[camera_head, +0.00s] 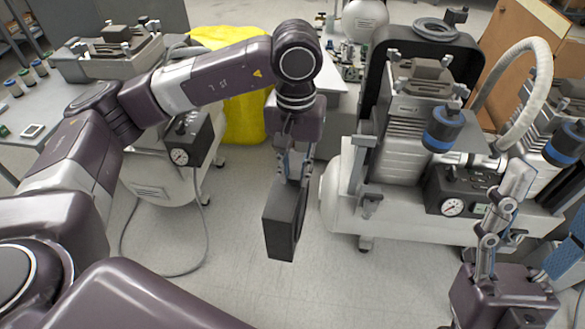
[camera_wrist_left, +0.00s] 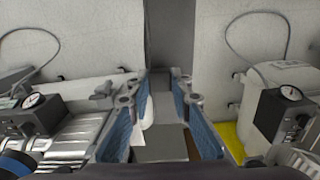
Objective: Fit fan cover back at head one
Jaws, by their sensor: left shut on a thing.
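My left gripper (camera_head: 291,170) points down and is shut on a dark, flat, box-like fan cover (camera_head: 284,221). The cover hangs upright in the air above the floor, left of the compressor (camera_head: 345,200) and apart from it. In the left wrist view the blue-padded fingers (camera_wrist_left: 168,82) have the dark cover (camera_wrist_left: 170,32) at their tips. The compressor carries a finned silver head (camera_head: 405,140) in front of a black upright frame (camera_head: 378,75). I see no label telling which head is head one. My right gripper (camera_head: 540,230) is at the lower right, fingers spread, with nothing seen between them.
A pressure gauge (camera_head: 452,207), a blue-banded filter (camera_head: 437,135) and a pale hose (camera_head: 541,80) crowd the compressor's right. Another white tank (camera_head: 160,190) with a gauge and cable stands left. A yellow cover (camera_head: 243,115) lies behind. Floor below the fan cover is clear.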

